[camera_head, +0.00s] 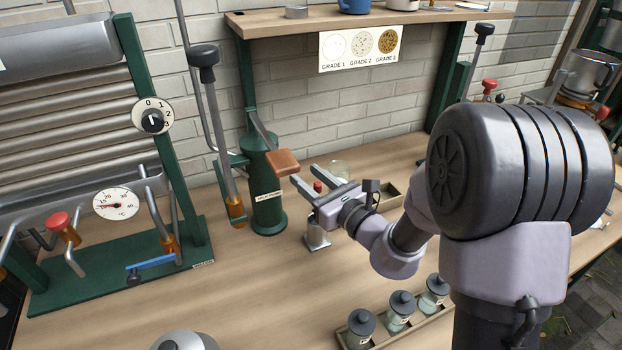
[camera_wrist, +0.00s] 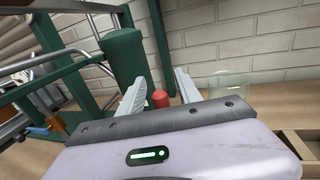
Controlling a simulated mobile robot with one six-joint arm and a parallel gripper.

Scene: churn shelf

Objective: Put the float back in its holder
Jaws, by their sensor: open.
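My gripper (camera_head: 303,177) is open above the bench, beside the green pump, with its fingers pointing toward the back wall. A small red cylinder (camera_head: 318,187), possibly the float or its top, shows in the gap between the fingers. It also shows between the fingers in the wrist view (camera_wrist: 160,98); I see no clear contact, and its lower part is hidden by my gripper. A small grey metal stand (camera_head: 317,240) is on the bench just below my gripper, partly covered by it. I cannot tell whether it is the holder. A clear glass vessel (camera_wrist: 229,86) stands right of the fingers.
The green pump (camera_head: 266,195) with its wooden handle (camera_head: 283,162) stands close left of my gripper. A shallow wooden tray (camera_head: 391,192) lies to the right. A rack of lidded jars (camera_head: 400,310) is at the front. The bench left of the jars is mostly clear.

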